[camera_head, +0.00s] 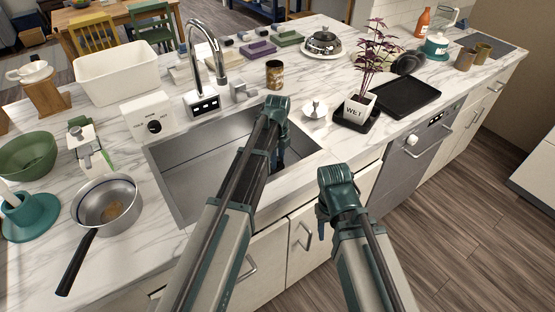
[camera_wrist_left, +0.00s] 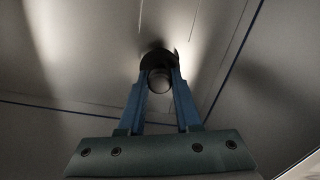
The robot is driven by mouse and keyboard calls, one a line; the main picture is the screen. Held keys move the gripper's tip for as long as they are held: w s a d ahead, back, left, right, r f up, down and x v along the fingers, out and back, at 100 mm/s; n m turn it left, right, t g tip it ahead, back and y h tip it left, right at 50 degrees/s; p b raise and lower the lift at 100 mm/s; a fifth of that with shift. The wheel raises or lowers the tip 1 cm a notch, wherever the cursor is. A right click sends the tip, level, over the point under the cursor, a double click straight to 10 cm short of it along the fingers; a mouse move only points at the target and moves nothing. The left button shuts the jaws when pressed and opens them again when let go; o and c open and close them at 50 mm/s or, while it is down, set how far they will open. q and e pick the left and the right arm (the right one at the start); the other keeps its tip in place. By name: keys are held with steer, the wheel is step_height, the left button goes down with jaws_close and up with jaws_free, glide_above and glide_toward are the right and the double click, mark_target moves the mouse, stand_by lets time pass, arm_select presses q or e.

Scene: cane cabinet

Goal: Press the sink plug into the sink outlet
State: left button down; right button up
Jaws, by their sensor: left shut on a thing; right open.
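The steel sink (camera_head: 190,180) is set into the marble counter. My left gripper (camera_head: 278,160) reaches down into its right part, and my arm hides much of the basin there. In the left wrist view the gripper (camera_wrist_left: 160,82) is shut on a small round grey piece, the sink plug (camera_wrist_left: 159,80). A dark round shape (camera_wrist_left: 153,58) shows right behind the plug; I cannot tell whether it is the sink outlet or part of the plug, nor whether the plug is seated. My right gripper (camera_head: 323,212) is open and empty in front of the counter edge.
The faucet (camera_head: 208,60) stands behind the sink. A saucepan (camera_head: 107,205) is left of it, and a white box with a knob (camera_head: 150,120) behind it. A potted plant (camera_head: 358,105) and black tray (camera_head: 405,97) stand to the right.

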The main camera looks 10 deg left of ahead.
mark_target(278, 167)
arm_select(q)
steer(key=shift+f+b, duration=1.85)
steer(key=shift+b, duration=0.05)
steer(key=c, duration=0.5)
jaws_free()
step_height(278, 167, up, 14)
steer(key=p, duration=1.4)
